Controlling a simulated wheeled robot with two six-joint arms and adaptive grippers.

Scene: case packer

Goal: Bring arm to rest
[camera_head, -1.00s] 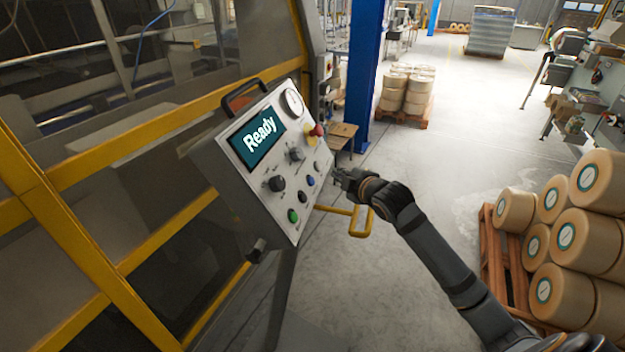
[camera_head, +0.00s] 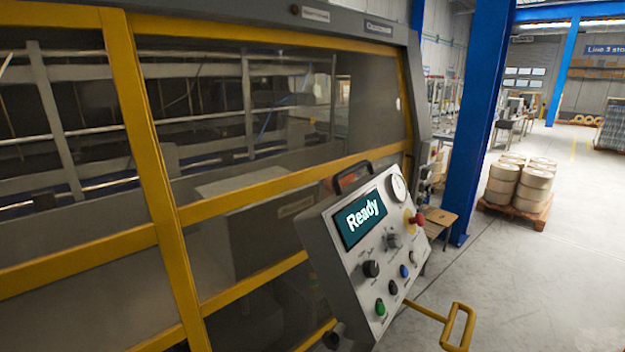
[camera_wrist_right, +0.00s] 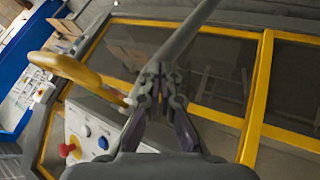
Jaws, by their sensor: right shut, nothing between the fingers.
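In the wrist view my right gripper (camera_wrist_right: 160,82) has its fingers together with nothing between them. It is close to the control panel (camera_wrist_right: 90,125), whose red knob, blue button and black button show at the lower left, apart from the fingers. The head view shows no gripper and no arm. There the control panel (camera_head: 350,255) stands tilted, its screen (camera_head: 361,218) reading "Ready". My left gripper is in neither view.
A yellow-framed machine enclosure (camera_head: 165,200) fills the left of the head view. A yellow handle (camera_head: 457,325) sticks out beside the panel; in the wrist view it shows near my fingers (camera_wrist_right: 75,68). A blue column (camera_head: 483,120) and loaded pallet (camera_head: 520,208) stand behind.

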